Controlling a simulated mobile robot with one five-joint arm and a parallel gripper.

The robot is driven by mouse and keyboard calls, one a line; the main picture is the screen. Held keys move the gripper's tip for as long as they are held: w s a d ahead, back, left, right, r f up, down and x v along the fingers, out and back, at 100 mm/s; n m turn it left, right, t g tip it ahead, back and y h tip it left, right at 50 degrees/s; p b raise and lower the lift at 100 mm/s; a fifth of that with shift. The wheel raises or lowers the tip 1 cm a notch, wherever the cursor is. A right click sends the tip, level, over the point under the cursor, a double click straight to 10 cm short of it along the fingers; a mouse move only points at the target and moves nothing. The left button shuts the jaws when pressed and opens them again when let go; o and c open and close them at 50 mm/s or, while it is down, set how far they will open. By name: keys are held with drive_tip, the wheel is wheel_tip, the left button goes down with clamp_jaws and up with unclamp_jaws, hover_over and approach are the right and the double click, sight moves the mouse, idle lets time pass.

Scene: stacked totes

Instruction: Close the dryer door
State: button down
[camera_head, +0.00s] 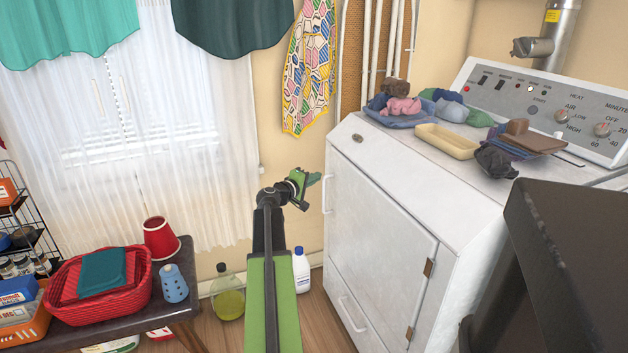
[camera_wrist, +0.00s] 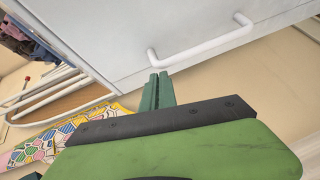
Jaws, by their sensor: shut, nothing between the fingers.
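The white dryer (camera_head: 345,136) stands on the right in the head view. Its front door (camera_head: 375,215) has hinges on the right edge and a white handle (camera_head: 327,195) on the left edge. The door looks flush with the dryer front; I cannot tell whether a small gap remains. My gripper (camera_head: 315,179) is shut and empty, just left of the handle. In the wrist view, the green fingers of my gripper (camera_wrist: 158,78) are together by one end of the handle (camera_wrist: 203,45), near the white door panel. I cannot tell whether they touch it.
Folded clothes (camera_head: 402,105) and a yellow tray (camera_head: 447,141) lie on the dryer top. A dark table (camera_head: 110,320) with a red basket (camera_head: 100,300) stands at left. Bottles (camera_head: 301,270) stand on the floor by the wall. A dark box-like shape (camera_head: 570,250) fills the lower right.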

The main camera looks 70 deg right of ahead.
drive_tip(key=w+p+v, duration=0.1)
drive_tip(key=w+v, duration=0.1)
drive_tip(key=v, duration=1.1)
drive_tip(key=shift+d+p, duration=0.3)
drive_tip(key=shift+d, duration=0.05)
drive_tip(key=shift+f, duration=0.1)
